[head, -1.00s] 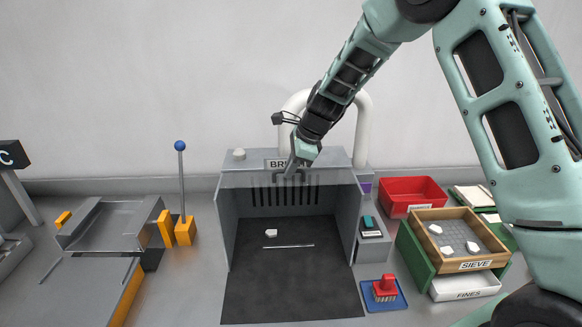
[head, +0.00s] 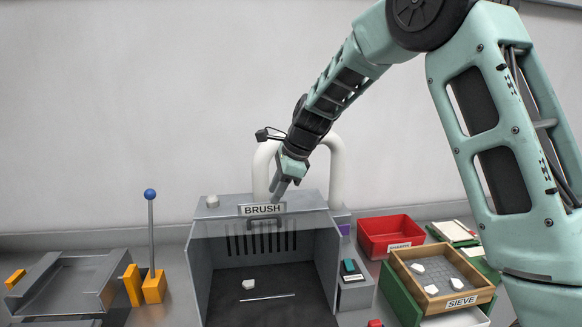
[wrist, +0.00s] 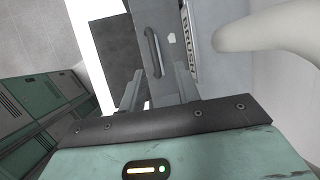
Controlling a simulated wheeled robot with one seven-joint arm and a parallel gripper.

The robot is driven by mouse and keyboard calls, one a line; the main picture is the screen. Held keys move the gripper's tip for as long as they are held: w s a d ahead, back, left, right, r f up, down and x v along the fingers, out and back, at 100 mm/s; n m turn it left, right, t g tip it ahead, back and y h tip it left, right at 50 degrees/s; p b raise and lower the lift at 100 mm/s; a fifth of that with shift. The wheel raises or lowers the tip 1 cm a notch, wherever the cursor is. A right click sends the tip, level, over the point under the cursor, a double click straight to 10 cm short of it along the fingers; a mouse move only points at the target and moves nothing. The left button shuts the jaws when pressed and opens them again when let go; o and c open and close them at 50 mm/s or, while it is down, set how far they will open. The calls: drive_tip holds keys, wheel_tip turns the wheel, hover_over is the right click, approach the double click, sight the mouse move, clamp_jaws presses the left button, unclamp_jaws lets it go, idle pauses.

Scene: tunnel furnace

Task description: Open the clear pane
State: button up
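The clear pane (head: 212,230) is a see-through sheet at the top front of the grey BRUSH booth (head: 200,275). Its dark bar handle (head: 261,223) sits just below the BRUSH sign. In the wrist view the handle (wrist: 152,52) lies ahead of the fingers, roughly between their lines. My gripper (head: 276,198) is above and slightly right of the handle, beside the sign's right end. In the wrist view my gripper (wrist: 158,78) has its two fingers apart, with nothing held between them. How far the pane stands open is hard to tell.
A white lump (head: 248,284) and a thin pale rod (head: 267,297) lie inside the booth. White pipes (head: 338,165) rise behind it. A red bin (head: 392,250) and the SIEVE tray (head: 461,301) stand right; a blue-knobbed lever (head: 151,225) stands left.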

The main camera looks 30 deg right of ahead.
drive_tip(key=b+v, duration=0.2)
drive_tip(key=v, duration=0.7)
drive_tip(key=shift+d+r, duration=0.15)
drive_tip(key=shift+r, duration=0.25)
drive_tip(key=s+a+f+n+g+b, duration=0.1)
drive_tip(key=s+a+f+n+b, duration=0.1)
drive_tip(key=s+a+f+n, duration=0.5)
drive_tip(key=s+a+f+n+g+b, duration=0.25)
drive_tip(key=s+a+f+n, duration=0.3)
drive_tip(key=s+a, duration=0.3)
drive_tip(key=s+f+n+h+b, duration=0.1)
drive_tip(key=s+f+n, duration=0.2)
drive_tip(key=s+n, duration=0.2)
drive_tip(key=s+a+f+n+h+b, duration=0.1)
drive_tip(key=s+f+n, duration=0.2)
drive_tip(key=s+n, duration=0.3)
drive_tip(key=s+f+n+h+b, duration=0.1)
drive_tip(key=s+f+n, duration=0.3)
drive_tip(key=s, duration=0.5)
drive_tip(key=shift+s+n+b, duration=0.15)
drive_tip(key=shift+n+b, duration=0.25)
drive_tip(key=shift+n, duration=0.35)
